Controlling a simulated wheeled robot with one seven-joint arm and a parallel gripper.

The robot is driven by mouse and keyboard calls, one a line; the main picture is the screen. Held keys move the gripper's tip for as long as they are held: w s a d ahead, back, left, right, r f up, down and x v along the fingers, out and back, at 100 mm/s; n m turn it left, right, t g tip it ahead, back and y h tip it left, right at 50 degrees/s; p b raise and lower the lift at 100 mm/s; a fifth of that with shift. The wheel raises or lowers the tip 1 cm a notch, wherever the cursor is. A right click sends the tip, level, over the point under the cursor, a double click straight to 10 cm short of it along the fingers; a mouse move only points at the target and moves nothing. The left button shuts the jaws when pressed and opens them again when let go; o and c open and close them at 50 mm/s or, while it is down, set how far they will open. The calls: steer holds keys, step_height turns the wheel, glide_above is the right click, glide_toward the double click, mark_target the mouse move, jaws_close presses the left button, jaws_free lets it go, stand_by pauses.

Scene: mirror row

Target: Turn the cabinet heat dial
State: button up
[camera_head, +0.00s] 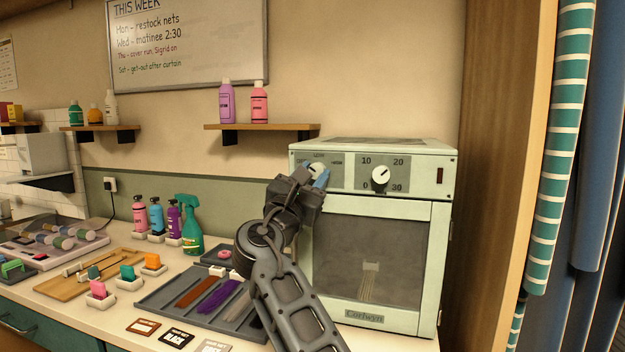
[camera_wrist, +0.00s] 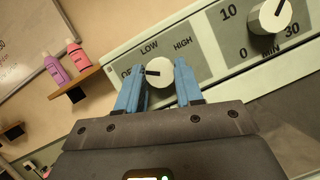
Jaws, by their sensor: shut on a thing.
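The cabinet (camera_head: 390,250) is a pale cream box with a dark glass door, standing on the counter. Its heat dial (camera_wrist: 159,72) is a white knob marked OFF, LOW and HIGH at the left of the top panel. My gripper (camera_wrist: 158,80) has blue fingers shut on the heat dial, one on each side; in the wrist view the dial's dark pointer points left, toward OFF. In the head view my gripper (camera_head: 317,176) partly covers the dial. The timer dial (camera_head: 380,178), marked 0 to 30, is to the right and also shows in the wrist view (camera_wrist: 270,15).
A shelf (camera_head: 262,127) with a purple and a pink bottle is on the wall left of the cabinet. A grey tray (camera_head: 160,300) with colored strips lies on the counter below my arm. A green spray bottle (camera_head: 191,237) and several small bottles stand further left. A wooden panel (camera_head: 505,180) is close on the right.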

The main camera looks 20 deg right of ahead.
steer(key=m+g+b, duration=0.1)
steer(key=m, duration=0.2)
steer(key=shift+a+f+h+b, duration=0.1)
steer(key=shift+h+b, duration=0.25)
steer(key=shift+h, duration=0.05)
steer(key=m+g+b, duration=0.2)
steer(key=m, duration=0.2)
steer(key=shift+m+g+h, duration=0.3)
steer(key=shift+h, duration=0.1)
steer(key=m, duration=0.2)
steer(key=m+g, duration=0.1)
steer(key=m, duration=0.1)
steer(key=m+g+b, duration=0.1)
steer(key=m, duration=0.1)
steer(key=shift+w+a+r+y, duration=0.1)
steer(key=shift+r+y, duration=0.2)
steer(key=m+y, duration=0.1)
steer(key=m, duration=0.2)
steer(key=m+g+y, duration=0.1)
steer(key=m, duration=0.2)
steer(key=shift+r+g, duration=0.2)
steer(key=shift+g, duration=0.1)
steer(key=m+y+p, duration=0.1)
steer(key=m+y, duration=0.1)
steer(key=m, duration=0.2)
steer(key=shift+r+m, duration=0.1)
steer(key=shift+m, duration=0.2)
steer(key=shift+y, duration=0.3)
steer(key=o, duration=1)
steer(key=shift+o, duration=0.2)
